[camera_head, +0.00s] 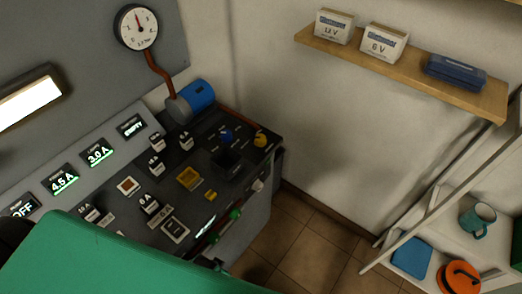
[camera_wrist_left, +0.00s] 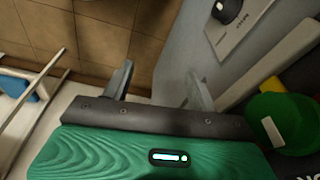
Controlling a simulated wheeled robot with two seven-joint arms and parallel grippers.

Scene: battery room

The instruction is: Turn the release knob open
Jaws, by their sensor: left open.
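A black round knob (camera_wrist_left: 226,10) with a white mark sits on a light plate on the grey console side, at the top of the left wrist view. The plate's lettering is too small to read, so I cannot confirm it is the release knob. My left gripper (camera_wrist_left: 160,86) is open and empty, its two grey fingers apart. The knob lies beyond the right finger, apart from it. In the head view a green part of my arm covers the bottom left, and the fingers are not clear. My right gripper is in neither view.
The console (camera_head: 225,165) holds several switches, displays and a blue cylinder (camera_head: 196,95). A green handle (camera_wrist_left: 278,122) is close at the right of the wrist view. A white shelf rack (camera_head: 450,235) with a mug (camera_head: 477,220) stands at right. Tiled floor (camera_head: 300,240) lies between.

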